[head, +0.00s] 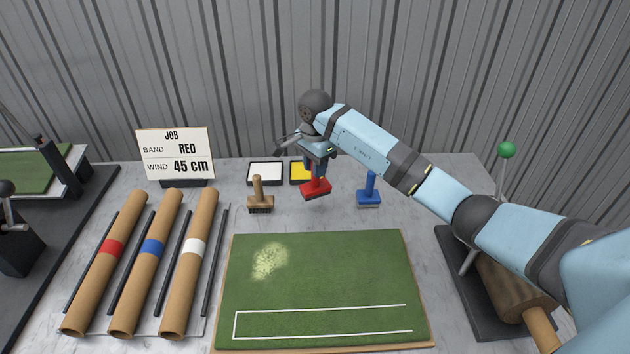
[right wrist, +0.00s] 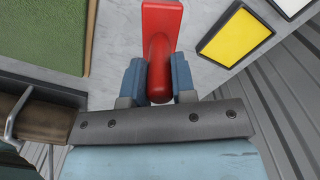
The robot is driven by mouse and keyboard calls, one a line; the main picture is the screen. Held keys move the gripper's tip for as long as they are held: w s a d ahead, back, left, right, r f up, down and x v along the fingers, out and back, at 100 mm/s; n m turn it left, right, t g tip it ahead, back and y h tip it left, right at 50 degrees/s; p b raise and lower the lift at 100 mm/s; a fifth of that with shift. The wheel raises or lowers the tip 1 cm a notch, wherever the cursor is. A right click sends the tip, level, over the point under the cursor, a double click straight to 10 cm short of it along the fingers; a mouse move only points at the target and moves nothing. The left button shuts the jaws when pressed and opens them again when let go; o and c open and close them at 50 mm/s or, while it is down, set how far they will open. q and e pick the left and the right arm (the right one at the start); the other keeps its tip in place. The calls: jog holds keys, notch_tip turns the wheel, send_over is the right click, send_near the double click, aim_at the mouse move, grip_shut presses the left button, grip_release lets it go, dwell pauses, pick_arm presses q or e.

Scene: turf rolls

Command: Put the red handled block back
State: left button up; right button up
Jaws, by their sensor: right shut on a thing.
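The red handled block (head: 316,188) is in my right gripper (head: 316,165), behind the turf board and in front of the yellow pad. In the right wrist view the two blue fingers of my right gripper (right wrist: 159,80) are shut on the round red handle of the red handled block (right wrist: 160,30). The block's flat base points down, and whether it touches the table cannot be told. A blue handled block (head: 369,190) stands upright to its right. My left gripper is not in view.
A yellow pad (head: 300,172) and a white pad (head: 265,174) lie behind. A wooden brush (head: 260,195) stands left of the red block. The turf board (head: 320,290) lies in front. Three cardboard rolls (head: 150,265) lie left, below a job sign (head: 176,155). A winder (head: 500,280) stands right.

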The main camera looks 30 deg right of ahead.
aim_at(315, 186)
notch_tip(315, 186, down, 5)
jog(key=shift+f, duration=0.15)
dwell(0.3)
jog(key=shift+f, duration=0.15)
jog(key=o, duration=0.9)
